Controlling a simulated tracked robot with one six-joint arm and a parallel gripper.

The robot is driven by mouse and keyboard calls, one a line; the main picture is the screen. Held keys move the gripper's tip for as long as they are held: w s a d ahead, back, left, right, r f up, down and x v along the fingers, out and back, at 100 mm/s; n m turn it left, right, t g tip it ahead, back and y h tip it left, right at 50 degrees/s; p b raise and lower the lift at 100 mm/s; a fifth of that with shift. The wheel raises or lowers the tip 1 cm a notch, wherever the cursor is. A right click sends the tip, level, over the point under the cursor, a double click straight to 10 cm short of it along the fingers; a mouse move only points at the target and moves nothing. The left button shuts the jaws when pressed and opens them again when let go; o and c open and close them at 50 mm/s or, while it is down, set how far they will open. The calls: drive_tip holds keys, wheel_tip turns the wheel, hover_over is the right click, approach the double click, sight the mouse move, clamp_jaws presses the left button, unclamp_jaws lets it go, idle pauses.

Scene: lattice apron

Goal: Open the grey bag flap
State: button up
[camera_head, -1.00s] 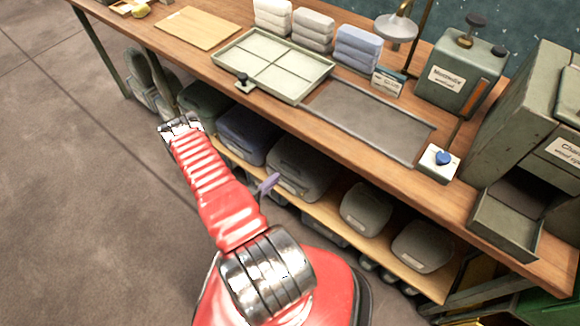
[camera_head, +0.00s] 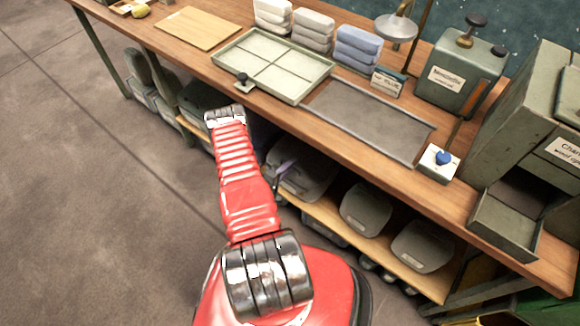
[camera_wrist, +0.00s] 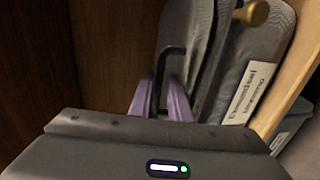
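A grey bag (camera_head: 312,176) stands on the shelf under the bench. My gripper (camera_head: 284,168) is at its left side, its small purple fingers pointing at it. In the wrist view a grey bag (camera_wrist: 267,52) leans at the right, with a white label and a brass knob (camera_wrist: 252,13). A grey panel with a dark loop (camera_wrist: 172,62), perhaps the flap, stands beside it. My gripper's purple fingers (camera_wrist: 160,101) are a little apart at the loop's lower end. I cannot tell whether they hold its strap. The dark gripper body hides what lies below.
More bags (camera_head: 365,208) stand along the shelf (camera_head: 330,220), close to the right. The bench top's front edge (camera_head: 300,125) overhangs the shelf. A tray (camera_head: 262,90) and a blue-knobbed box (camera_head: 440,160) sit on top. The floor at left is clear.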

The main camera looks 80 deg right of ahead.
drive_tip(key=shift+d, duration=0.25)
drive_tip(key=shift+c, duration=0.5)
drive_tip(key=c, duration=0.3)
clamp_jaws()
drive_tip(key=shift+a+f, duration=0.1)
idle(0.4)
drive_tip(key=shift+s+a, duration=0.1)
drive_tip(key=shift+a, duration=0.05)
